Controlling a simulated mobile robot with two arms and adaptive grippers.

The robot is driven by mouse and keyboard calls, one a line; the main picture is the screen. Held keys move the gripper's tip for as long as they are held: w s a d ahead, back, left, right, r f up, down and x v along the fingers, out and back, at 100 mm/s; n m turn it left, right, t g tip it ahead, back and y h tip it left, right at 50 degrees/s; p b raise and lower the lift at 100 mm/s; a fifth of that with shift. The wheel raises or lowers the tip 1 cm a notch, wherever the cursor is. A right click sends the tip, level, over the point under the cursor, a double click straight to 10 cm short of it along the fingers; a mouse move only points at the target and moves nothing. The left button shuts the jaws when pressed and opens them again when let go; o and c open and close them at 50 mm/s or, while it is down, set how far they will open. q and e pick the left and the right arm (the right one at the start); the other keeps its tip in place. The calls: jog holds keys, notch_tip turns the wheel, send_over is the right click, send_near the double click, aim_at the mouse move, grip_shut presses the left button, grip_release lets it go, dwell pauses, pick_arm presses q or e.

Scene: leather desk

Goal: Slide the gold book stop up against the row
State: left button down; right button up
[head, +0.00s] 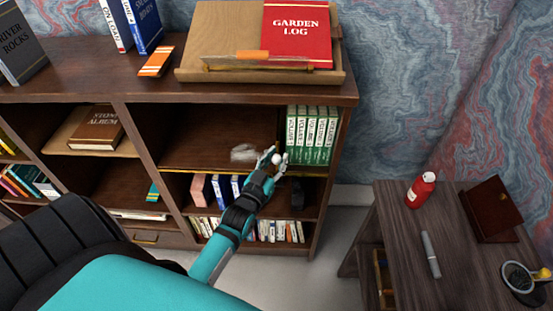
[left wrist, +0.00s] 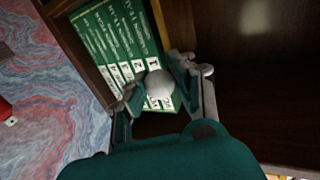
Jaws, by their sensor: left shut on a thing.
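A row of green volumes (head: 312,135) stands upright at the right end of the middle shelf; it also shows in the left wrist view (left wrist: 125,50). My left gripper (head: 274,160) is at the shelf's front, just left of the row. In the left wrist view, my left gripper (left wrist: 163,88) has its fingers on either side of a pale round knob (left wrist: 160,84), which I take for part of the book stop. It looks whitish, not clearly gold. The rest of the stop is hidden or too dark to make out. My right gripper is not in view.
The middle shelf (head: 205,140) is bare left of the gripper, apart from a pale patch. Small books (head: 222,188) stand on the shelf below. A red book (head: 296,35) lies on a slanted stand on top. A side table (head: 400,240) with a red bottle (head: 421,190) is at right.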

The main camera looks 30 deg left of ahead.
pick_arm(q)
jog(key=shift+d+f, duration=0.1)
jog(key=shift+w+d+p, duration=0.2)
jog(key=shift+d+p, duration=0.1)
jog(key=shift+w+d, duration=0.2)
jog(key=shift+d, duration=0.1)
jog(key=c, duration=1)
grip_release()
jog(key=shift+s+f, duration=0.1)
jog(key=shift+s, duration=0.05)
jog(key=s, duration=0.4)
jog(key=s+d, duration=0.1)
jog(key=s, duration=0.3)
jog(key=s+d, duration=0.1)
jog(key=s, duration=0.3)
